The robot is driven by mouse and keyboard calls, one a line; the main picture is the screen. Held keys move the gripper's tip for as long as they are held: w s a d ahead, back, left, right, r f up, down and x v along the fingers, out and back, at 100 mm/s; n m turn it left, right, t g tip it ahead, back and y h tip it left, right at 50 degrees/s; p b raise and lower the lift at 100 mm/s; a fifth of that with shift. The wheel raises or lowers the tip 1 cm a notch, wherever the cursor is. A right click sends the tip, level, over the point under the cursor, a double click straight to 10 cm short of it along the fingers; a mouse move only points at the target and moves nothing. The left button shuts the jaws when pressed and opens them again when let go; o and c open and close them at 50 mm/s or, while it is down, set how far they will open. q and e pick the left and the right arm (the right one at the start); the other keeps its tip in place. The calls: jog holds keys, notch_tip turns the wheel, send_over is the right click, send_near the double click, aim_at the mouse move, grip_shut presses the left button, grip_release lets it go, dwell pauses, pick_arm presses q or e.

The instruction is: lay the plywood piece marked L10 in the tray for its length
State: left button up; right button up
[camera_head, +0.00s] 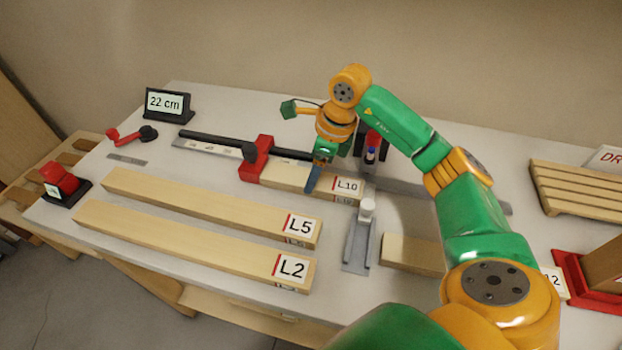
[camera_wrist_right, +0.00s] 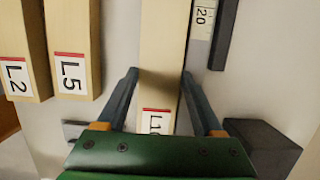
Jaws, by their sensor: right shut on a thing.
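The plywood piece marked L10 (camera_head: 285,179) lies along the far side of the bench, with its label at its right end and its left end by a red block (camera_head: 256,158). My right gripper (camera_head: 314,178) is shut on it, close to the label. In the right wrist view the fingers (camera_wrist_right: 158,85) straddle the L10 piece (camera_wrist_right: 163,45), and the palm partly covers its label. I cannot tell whether it is clear of the surface beneath. My left gripper is not in view. A slatted wooden tray (camera_head: 575,187) stands at the right, behind it a partly cut-off sign.
Planks L5 (camera_head: 205,204) and L2 (camera_head: 190,242) lie nearer the front. A ruler with a black bar (camera_head: 215,147) runs behind. A display (camera_head: 166,103) reads 22 cm. A grey metal stand (camera_head: 359,245), a wood block (camera_head: 411,255) and a red holder (camera_head: 580,285) stand rightward.

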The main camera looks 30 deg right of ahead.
jog(key=shift+s+a, duration=0.15)
jog(key=shift+r, duration=0.15)
notch_tip(320, 180, up, 10)
jog(key=p, duration=0.8)
jog(key=shift+p, duration=0.4)
